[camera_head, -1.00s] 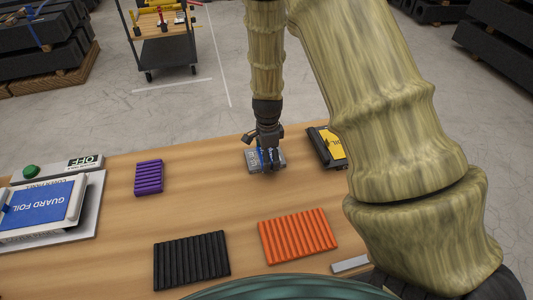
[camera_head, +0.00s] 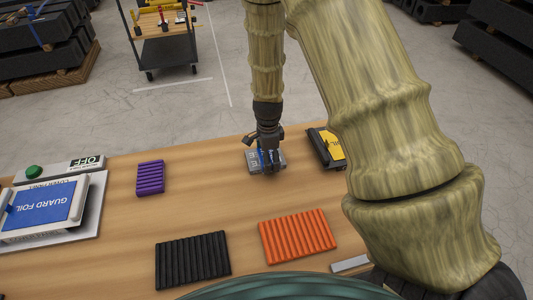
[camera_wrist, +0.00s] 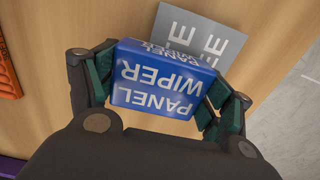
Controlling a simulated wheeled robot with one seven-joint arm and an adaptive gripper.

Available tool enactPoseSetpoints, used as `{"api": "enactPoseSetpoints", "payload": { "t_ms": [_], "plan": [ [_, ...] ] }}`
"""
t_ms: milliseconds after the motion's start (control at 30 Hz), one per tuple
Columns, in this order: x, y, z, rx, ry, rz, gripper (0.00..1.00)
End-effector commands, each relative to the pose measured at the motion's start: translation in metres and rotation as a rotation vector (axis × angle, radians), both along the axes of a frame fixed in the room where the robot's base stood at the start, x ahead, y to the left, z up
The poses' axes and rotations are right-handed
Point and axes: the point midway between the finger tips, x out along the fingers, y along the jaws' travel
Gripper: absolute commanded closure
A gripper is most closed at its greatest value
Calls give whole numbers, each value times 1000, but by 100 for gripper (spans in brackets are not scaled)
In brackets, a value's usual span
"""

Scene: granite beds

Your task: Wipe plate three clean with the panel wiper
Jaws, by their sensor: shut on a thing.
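The panel wiper is a blue block lettered PANEL WIPER (camera_wrist: 160,85), between my gripper's fingers in the wrist view. My gripper (camera_wrist: 160,92) is shut on it, with dark green pads at both its sides. In the head view my gripper (camera_head: 267,162) is low at the table's far side and mostly hides the wiper. A grey lettered plate (camera_wrist: 218,42) lies under or just behind the wiper; I cannot tell whether they touch. Purple (camera_head: 150,178), black (camera_head: 193,260) and orange (camera_head: 297,236) ribbed plates lie on the table. I see no number marking plate three.
A yellow-and-black item (camera_head: 328,148) lies just right of my gripper. A white-framed GUARD FOIL panel (camera_head: 42,208) and an OFF sign with a green button (camera_head: 34,172) are at the left. The wooden table (camera_head: 210,205) is clear in its middle. A cart (camera_head: 162,52) stands beyond.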

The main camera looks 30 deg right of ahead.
Motion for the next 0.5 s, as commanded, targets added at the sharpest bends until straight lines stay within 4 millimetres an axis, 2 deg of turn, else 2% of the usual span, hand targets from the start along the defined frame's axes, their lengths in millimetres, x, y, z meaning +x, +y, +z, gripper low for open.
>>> {"api": "enactPoseSetpoints", "payload": {
  "t_ms": [167,500],
  "plan": [
    [3,-1,1,0,0,0,46],
    [23,-6,2,0,-1,1,46]
  ]
}}
